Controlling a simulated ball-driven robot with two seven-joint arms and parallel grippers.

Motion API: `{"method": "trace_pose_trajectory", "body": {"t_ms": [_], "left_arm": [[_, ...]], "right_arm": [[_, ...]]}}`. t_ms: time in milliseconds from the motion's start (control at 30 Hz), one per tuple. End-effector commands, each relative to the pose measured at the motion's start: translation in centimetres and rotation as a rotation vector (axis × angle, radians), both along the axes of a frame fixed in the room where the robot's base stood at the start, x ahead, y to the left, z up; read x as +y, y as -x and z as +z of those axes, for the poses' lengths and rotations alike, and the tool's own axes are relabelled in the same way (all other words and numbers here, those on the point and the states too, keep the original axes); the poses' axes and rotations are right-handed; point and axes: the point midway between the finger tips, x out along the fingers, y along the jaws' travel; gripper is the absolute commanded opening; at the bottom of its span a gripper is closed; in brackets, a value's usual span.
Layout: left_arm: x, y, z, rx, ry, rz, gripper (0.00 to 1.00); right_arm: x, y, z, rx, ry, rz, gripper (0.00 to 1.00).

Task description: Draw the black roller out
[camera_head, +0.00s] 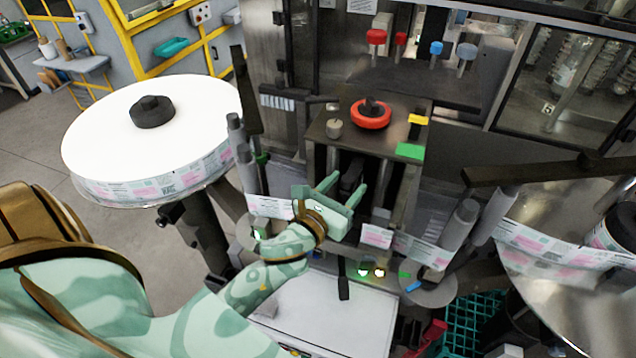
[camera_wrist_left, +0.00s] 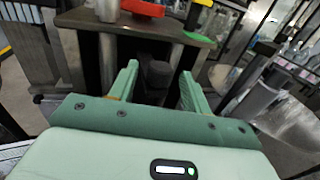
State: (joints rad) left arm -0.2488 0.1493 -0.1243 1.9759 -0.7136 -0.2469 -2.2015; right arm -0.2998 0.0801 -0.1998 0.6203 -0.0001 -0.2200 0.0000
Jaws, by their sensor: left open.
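A black roller (camera_head: 353,174) appears to sit in the dark recess under the steel plate of the labeller; it is dim and partly hidden. In the left wrist view a dark, rounded shape (camera_wrist_left: 157,72) in the recess shows between my fingers. My left gripper (camera_head: 346,186) is open in front of the recess, with its two green fingers pointing in towards it. In the left wrist view the gripper (camera_wrist_left: 158,82) shows its fingers apart, one on each side of the dark shape. I cannot tell whether either finger touches it. My right gripper is not in view.
The steel plate (camera_head: 322,127) with a red-rimmed knob (camera_head: 371,114) is above the recess. A label reel (camera_head: 105,128) stands at left, another (camera_head: 560,245) at right. Label web (camera_head: 405,245) and grey rollers (camera_head: 461,222) flank the arm. A white surface (camera_head: 325,315) lies below.

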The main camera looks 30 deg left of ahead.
Motion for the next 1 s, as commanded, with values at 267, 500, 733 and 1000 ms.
{"method": "trace_pose_trajectory", "body": {"t_ms": [267,500,733,1000], "left_arm": [[0.0,7.9,-0.5,0.005,0.000,-0.001,0.48],[0.1,12.1,-0.4,0.003,0.001,0.000,0.48],[0.1,13.1,-0.1,0.001,0.000,0.000,0.48],[0.1,13.0,0.0,0.001,0.000,0.000,0.48]], "right_arm": [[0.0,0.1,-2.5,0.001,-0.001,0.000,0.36],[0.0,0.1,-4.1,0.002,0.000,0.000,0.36],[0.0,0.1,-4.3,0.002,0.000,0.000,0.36],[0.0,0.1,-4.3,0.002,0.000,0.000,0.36]]}}
